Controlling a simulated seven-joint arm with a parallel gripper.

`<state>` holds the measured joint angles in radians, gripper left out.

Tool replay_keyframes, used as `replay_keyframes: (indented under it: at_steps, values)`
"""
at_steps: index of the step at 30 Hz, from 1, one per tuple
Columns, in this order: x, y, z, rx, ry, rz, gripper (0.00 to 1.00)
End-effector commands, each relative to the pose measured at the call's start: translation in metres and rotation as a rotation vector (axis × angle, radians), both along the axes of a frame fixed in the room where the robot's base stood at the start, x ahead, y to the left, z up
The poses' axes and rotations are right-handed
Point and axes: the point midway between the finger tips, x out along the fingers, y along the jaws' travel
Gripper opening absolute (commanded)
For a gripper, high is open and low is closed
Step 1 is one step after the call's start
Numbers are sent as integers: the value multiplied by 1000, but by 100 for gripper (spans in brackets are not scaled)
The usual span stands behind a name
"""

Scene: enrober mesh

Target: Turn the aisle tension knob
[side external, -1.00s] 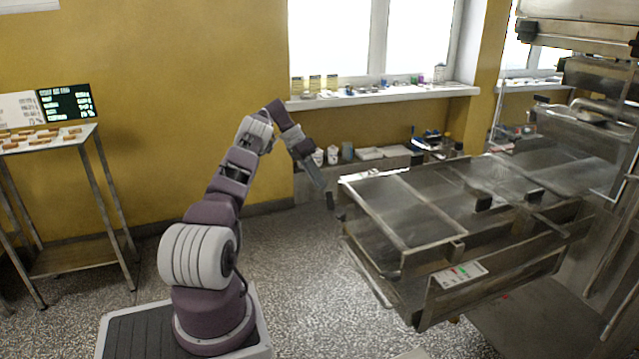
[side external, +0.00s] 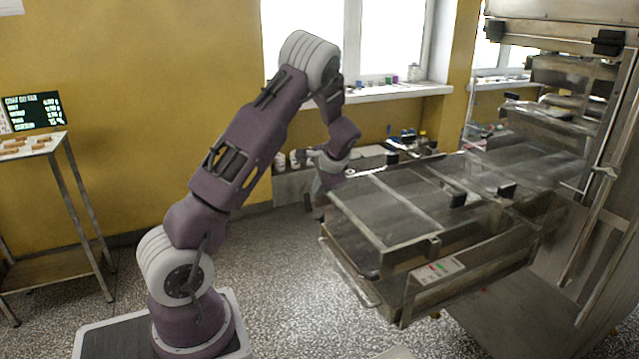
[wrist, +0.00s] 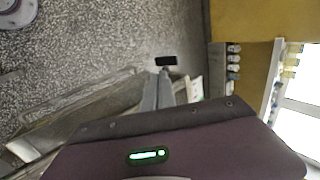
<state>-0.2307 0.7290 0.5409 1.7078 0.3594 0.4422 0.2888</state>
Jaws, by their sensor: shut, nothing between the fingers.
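The steel enrober machine (side external: 408,262) stands at the right in the side view, with a mesh bed on top. Two small black blocks, one on the bed (side external: 457,200) and one farther right (side external: 507,191), stand up from its rails. I cannot tell whether either is the aisle tension knob. My gripper (side external: 318,211) points down just off the bed's left end and looks shut and empty. In the wrist view my gripper (wrist: 165,66) shows two grey fingers close together, with a black block at their tips, over speckled floor.
A control panel with small coloured buttons (side external: 437,270) is on the machine's near side. A bar handle (side external: 366,296) sticks out at its left end. A low shelf with cups stands behind by the yellow wall. A rack (side external: 75,205) stands far left. Floor before the machine is clear.

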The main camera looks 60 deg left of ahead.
Motion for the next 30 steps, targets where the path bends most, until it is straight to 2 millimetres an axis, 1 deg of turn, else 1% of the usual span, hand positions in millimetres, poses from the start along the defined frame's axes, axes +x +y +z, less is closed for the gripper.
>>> replay_keyframes:
  at_steps: [3,6,7,9,12,15,26,30]
  values:
    - [-1,16,-22,-1,2,4,0]
    - [-1,28,-39,-1,2,4,0]
    - [-1,33,-41,-1,1,4,0]
    - [-1,45,-45,0,-1,4,0]
    - [0,56,-50,0,0,4,0]
    - [0,62,-52,0,-2,2,0]
    - [0,64,-53,-3,0,2,0]
    - [-1,73,-54,-64,1,9,0]
